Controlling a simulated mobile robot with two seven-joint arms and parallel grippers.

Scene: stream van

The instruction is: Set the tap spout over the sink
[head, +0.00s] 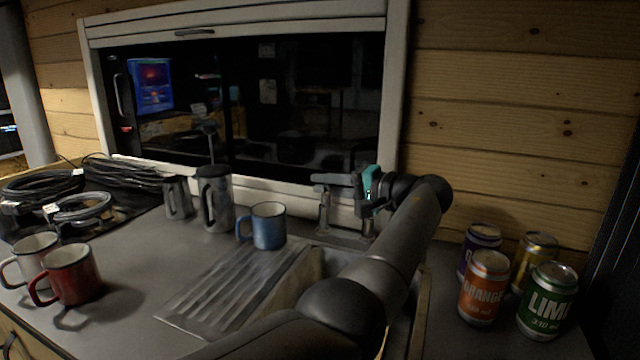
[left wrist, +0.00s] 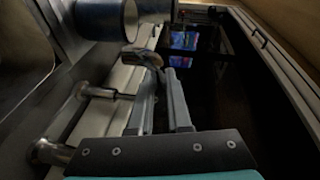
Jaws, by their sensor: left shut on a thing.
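The grey tap (head: 325,218) stands at the back edge of the sink (head: 312,272), below the window. My left gripper (head: 326,181) reaches over the sink from the front right and lies level at the top of the tap. In the left wrist view its two fingers (left wrist: 161,75) are shut on the tap spout (left wrist: 142,54), whose rounded end shows at the fingertips. Two chrome tap posts (left wrist: 98,92) stand left of the fingers there. My forearm hides much of the basin in the head view, so I cannot tell exactly where the spout points. My right gripper is not in view.
A blue mug (head: 268,227) stands close left of the tap, behind the ribbed drainboard (head: 225,290). A moka pot (head: 215,200) and a jug (head: 177,198) stand farther left. Several cans (head: 484,290) stand right of my arm. Red (head: 72,276) and white (head: 36,258) mugs are front left.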

